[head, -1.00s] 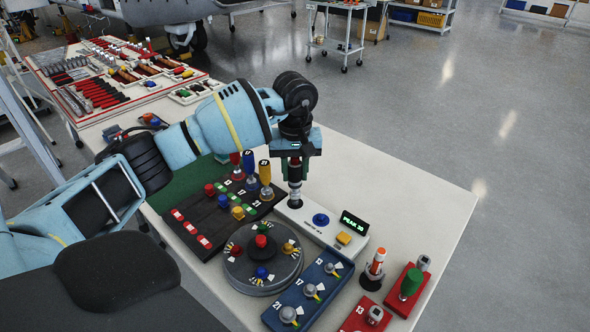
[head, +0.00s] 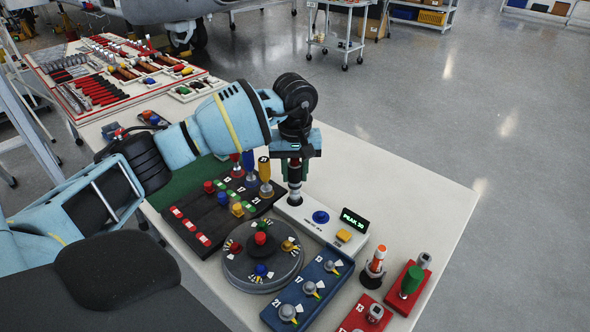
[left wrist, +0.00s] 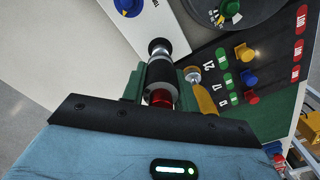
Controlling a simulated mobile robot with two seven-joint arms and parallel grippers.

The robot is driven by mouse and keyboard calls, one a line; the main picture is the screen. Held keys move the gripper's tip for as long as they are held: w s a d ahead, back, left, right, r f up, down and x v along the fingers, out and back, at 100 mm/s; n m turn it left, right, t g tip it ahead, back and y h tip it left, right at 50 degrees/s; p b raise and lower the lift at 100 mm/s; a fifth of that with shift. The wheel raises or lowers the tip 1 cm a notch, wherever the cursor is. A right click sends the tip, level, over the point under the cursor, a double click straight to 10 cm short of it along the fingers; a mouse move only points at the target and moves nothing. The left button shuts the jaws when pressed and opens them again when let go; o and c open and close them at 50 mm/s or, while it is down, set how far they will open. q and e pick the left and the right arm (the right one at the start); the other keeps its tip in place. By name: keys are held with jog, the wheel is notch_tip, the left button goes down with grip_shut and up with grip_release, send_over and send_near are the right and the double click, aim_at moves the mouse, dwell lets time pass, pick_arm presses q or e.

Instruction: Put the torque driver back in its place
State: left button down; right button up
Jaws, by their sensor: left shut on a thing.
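My left gripper (head: 294,168) is shut on an upright tool, taken as the torque driver (head: 295,188), with a black and silver body. In the left wrist view the torque driver (left wrist: 162,74) shows a red part between the green finger pads. Its lower end is at the left end of a white tester (head: 320,222); I cannot tell whether it is seated there. A dark rack (head: 205,222) stands just left of it, with red, blue and yellow handled drivers (head: 265,172) upright at its far end. My right gripper is not in view.
A round grey turntable (head: 262,272) and a blue tray with dials (head: 310,292) are in front of the tester. An orange-tipped tool (head: 376,262) and red blocks (head: 408,290) stand at right. The tabletop (head: 400,190) right of the tester is clear.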

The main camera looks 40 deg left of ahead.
pick_arm(q)
jog(key=shift+f, duration=0.45)
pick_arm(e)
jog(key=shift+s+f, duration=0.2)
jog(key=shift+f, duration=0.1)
pick_arm(q)
jog(key=c, duration=1)
grip_release()
jog(key=shift+r, duration=0.1)
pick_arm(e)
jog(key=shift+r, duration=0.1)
pick_arm(q)
jog(key=shift+r+p, duration=1.65)
jog(key=shift+r, duration=2)
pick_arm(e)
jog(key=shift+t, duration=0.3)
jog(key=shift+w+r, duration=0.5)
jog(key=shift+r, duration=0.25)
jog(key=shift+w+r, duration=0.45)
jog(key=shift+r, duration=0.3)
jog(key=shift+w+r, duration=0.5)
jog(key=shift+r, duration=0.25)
